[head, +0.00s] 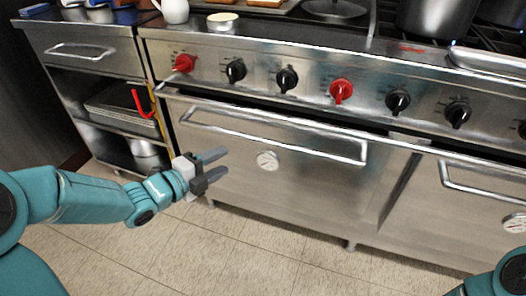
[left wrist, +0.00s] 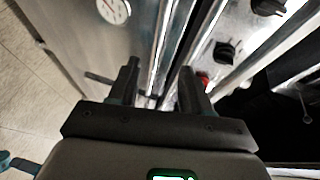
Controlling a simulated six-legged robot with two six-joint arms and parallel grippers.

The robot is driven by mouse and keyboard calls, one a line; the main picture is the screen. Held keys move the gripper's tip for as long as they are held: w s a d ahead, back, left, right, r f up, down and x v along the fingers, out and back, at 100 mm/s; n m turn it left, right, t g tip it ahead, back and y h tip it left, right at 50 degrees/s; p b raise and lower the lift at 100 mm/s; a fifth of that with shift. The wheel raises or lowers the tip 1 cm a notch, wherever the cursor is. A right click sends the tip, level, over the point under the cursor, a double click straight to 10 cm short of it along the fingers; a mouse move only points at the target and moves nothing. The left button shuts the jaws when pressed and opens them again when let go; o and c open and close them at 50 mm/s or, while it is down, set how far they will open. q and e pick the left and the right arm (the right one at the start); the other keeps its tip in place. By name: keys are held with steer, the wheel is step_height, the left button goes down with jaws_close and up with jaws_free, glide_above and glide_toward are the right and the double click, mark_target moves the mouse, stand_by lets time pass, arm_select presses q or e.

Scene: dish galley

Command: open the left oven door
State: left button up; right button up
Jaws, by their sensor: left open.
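The left oven door (head: 290,181) is a steel panel with a round dial on it and looks shut. Its handle (head: 270,134) is a long horizontal bar near the top of the door. My left gripper (head: 214,165) is open and empty in front of the door's left part, below the handle's left end and apart from it in the head view. In the left wrist view the open fingers (left wrist: 158,88) point toward the oven front, with the dial (left wrist: 114,10) at the upper left. My right gripper is not in view; only part of that arm shows at the lower right.
The right oven door (head: 451,215) has its own handle. Red and black knobs (head: 341,90) line the panel above. A steel cabinet with open shelves (head: 120,108) stands at the left. A pot (head: 437,17) sits on the stove. The tiled floor (head: 245,262) in front is clear.

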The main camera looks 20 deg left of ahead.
mark_target(259, 142)
arm_select(q)
steer(key=b+x, duration=0.2)
steer(key=x, duration=1.4)
steer(key=shift+f+b, duration=0.1)
steer(key=shift+b, duration=0.3)
steer(key=shift+s, duration=0.1)
steer(key=shift+c, duration=0.4)
jaws_close()
